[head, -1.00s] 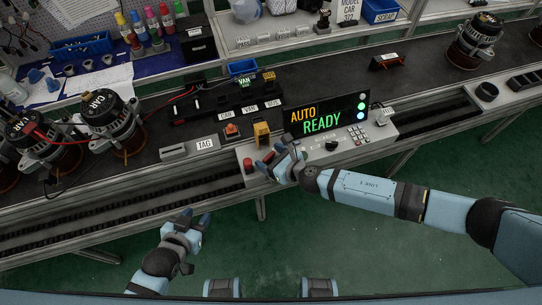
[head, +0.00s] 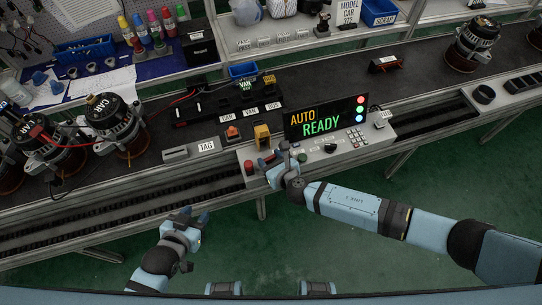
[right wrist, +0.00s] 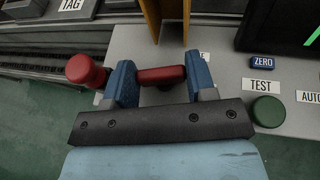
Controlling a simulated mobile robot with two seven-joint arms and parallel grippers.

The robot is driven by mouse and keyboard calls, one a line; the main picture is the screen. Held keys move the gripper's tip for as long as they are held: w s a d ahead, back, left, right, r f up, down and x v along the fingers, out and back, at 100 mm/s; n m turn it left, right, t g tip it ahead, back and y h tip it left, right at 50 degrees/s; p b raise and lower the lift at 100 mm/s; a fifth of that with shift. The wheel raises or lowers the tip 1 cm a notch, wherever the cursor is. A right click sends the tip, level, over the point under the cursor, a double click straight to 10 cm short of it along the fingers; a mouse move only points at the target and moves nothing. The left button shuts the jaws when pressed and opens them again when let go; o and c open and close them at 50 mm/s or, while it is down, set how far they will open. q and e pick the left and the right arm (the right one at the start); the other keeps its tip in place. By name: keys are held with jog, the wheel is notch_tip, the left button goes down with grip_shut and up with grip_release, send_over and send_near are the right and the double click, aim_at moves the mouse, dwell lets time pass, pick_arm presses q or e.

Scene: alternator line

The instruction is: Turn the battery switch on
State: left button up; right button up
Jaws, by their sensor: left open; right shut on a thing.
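The battery switch is a red bar-shaped handle (right wrist: 160,76) on the grey control panel, seen in the right wrist view. It sits crosswise between the two blue fingers of my right gripper (right wrist: 158,84), which is shut on it. In the head view my right gripper (head: 272,162) is at the panel's front left, and the hand hides the handle there. Its on and off marks cannot be read. My left gripper (head: 195,216) is open and empty, over the green floor in front of the line.
A red mushroom button (right wrist: 85,70) stands close left of my right fingers. A green button (right wrist: 267,111) by a TEST label is to their right. A yellow upright block (head: 262,135) stands just behind. The display (head: 325,116) reads AUTO READY. Floor in front is clear.

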jog(key=shift+a+m+t+h+p, duration=0.1)
jog(key=shift+m+t+h+p, duration=0.45)
jog(key=shift+m+h, duration=0.9)
jog(key=o, duration=0.9)
jog(key=shift+o, duration=0.2)
jog(key=shift+s, duration=0.1)
jog(key=v, duration=1.3)
jog(key=shift+s+b, duration=0.3)
jog(key=shift+s, duration=0.15)
